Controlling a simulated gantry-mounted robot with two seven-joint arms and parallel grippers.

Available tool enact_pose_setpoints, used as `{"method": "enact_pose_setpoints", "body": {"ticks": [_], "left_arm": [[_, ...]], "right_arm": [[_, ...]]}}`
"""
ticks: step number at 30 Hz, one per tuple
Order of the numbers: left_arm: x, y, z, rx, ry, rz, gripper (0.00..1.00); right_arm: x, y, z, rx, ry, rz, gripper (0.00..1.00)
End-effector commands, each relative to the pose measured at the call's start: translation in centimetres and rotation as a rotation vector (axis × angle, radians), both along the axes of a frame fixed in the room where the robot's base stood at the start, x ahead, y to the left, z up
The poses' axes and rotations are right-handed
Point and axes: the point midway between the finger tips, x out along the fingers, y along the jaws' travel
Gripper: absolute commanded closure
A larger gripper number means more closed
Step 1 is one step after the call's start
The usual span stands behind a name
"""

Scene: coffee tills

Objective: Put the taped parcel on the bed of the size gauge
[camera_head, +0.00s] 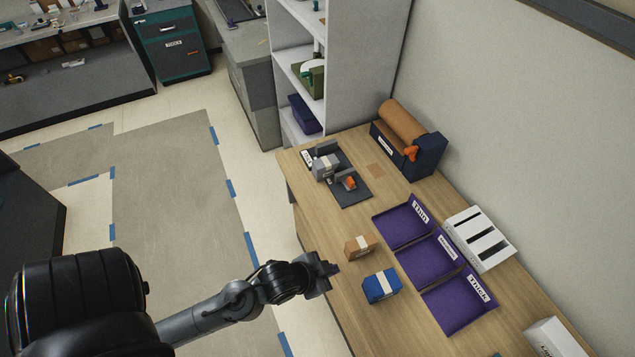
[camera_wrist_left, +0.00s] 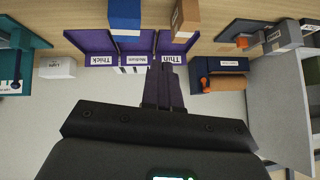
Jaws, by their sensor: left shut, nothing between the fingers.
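A brown parcel (camera_head: 357,249) with a pale strip lies on the wooden table near its front edge. A blue parcel (camera_head: 380,289) with a white band lies to its right. In the left wrist view the brown parcel (camera_wrist_left: 187,17) and the blue parcel (camera_wrist_left: 124,18) are at the top. The size gauge appears to be the dark plate (camera_head: 352,196) with grey blocks and an orange part; a grey banded block (camera_head: 322,172) stands at it. My left gripper (camera_head: 331,271) is shut and empty beside the brown parcel, near the table's edge. My right gripper is not in view.
Three purple trays (camera_head: 376,220), labelled Thin, Medium and Thick, run along the table. Behind them stands a white slotted box (camera_head: 497,261). A dark blue roll holder (camera_head: 428,158) is at the far end. Bare wood lies between the parcels and the gauge.

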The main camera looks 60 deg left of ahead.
Motion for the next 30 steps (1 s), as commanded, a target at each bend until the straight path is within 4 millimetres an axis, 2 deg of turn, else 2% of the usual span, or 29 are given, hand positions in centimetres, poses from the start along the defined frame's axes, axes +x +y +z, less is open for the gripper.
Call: {"method": "enact_pose_setpoints", "body": {"ticks": [1,5,8,14,18,24,27,30], "left_arm": [[0.7,0.8,-1.2,0.021,-0.043,-0.009,1.00],[2.7,3.6,-3.9,0.092,-0.198,-0.045,1.00],[4.0,6.9,-6.6,0.177,-0.340,-0.090,1.00],[4.8,15.9,-12.2,0.400,-0.609,-0.224,1.00],[4.3,23.7,-15.5,0.586,-0.776,-0.368,1.00],[3.7,32.9,-17.6,0.803,-0.920,-0.578,1.00],[3.9,36.3,-17.9,0.891,-0.961,-0.672,1.00],[4.3,38.8,-18.1,0.958,-0.983,-0.750,1.00]], "right_arm": [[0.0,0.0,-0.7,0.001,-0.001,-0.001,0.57],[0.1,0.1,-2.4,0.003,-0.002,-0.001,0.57],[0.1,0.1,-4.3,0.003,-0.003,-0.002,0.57],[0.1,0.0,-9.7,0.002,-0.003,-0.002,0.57],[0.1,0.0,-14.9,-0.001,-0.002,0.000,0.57],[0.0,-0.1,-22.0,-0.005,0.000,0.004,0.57],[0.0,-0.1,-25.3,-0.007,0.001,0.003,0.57],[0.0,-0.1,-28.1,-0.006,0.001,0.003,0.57]]}}
